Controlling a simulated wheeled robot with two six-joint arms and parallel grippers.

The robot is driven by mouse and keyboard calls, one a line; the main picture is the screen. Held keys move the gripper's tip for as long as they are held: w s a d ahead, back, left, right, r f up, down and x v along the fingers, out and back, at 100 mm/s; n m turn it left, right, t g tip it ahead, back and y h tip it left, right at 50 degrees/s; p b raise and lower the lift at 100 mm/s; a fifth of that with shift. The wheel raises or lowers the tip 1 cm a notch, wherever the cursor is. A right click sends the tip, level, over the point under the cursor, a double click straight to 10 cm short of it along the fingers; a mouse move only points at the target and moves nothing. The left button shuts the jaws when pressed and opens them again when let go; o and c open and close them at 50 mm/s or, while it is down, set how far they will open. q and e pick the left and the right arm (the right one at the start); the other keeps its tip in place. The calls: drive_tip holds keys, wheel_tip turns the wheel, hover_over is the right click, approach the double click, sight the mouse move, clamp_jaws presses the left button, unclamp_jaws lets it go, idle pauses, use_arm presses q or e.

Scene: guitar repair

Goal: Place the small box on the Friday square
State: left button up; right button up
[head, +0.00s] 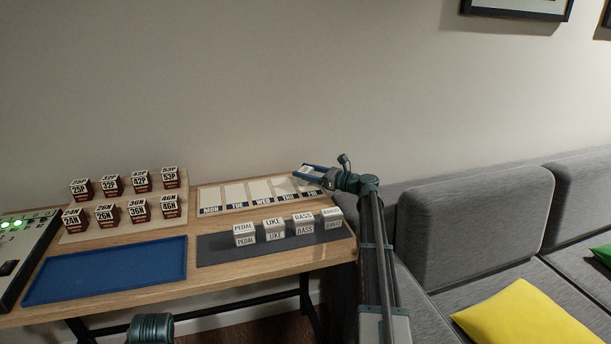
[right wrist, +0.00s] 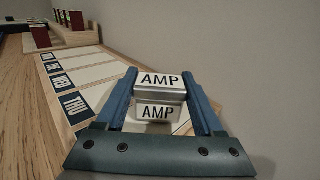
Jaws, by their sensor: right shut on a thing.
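The small white box marked AMP (right wrist: 160,92) is between the fingers of my right gripper (head: 308,171). The gripper is shut on its sides; the box appears upright in the right wrist view. In the head view the box is tiny and hard to make out. The gripper is over the right end of the weekday board (head: 235,193), at the FRI label (head: 312,190). The gripper partly covers the Friday square in the head view. I cannot tell whether the box touches the board. My left gripper is out of view.
A dark mat (head: 222,249) in front holds several white boxes marked PEDAL, UKE, BASS and another word. Dark red numbered boxes (head: 137,211) stand on a wooden stand at the left. A blue tray (head: 100,273) is empty. A grey sofa (head: 470,220) stands right of the table.

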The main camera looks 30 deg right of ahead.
drive_tip(key=shift+f, duration=0.15)
drive_tip(key=o, duration=1.4)
drive_tip(key=shift+r, duration=0.3)
drive_tip(key=v, duration=1.2)
drive_tip(key=shift+f, duration=0.15)
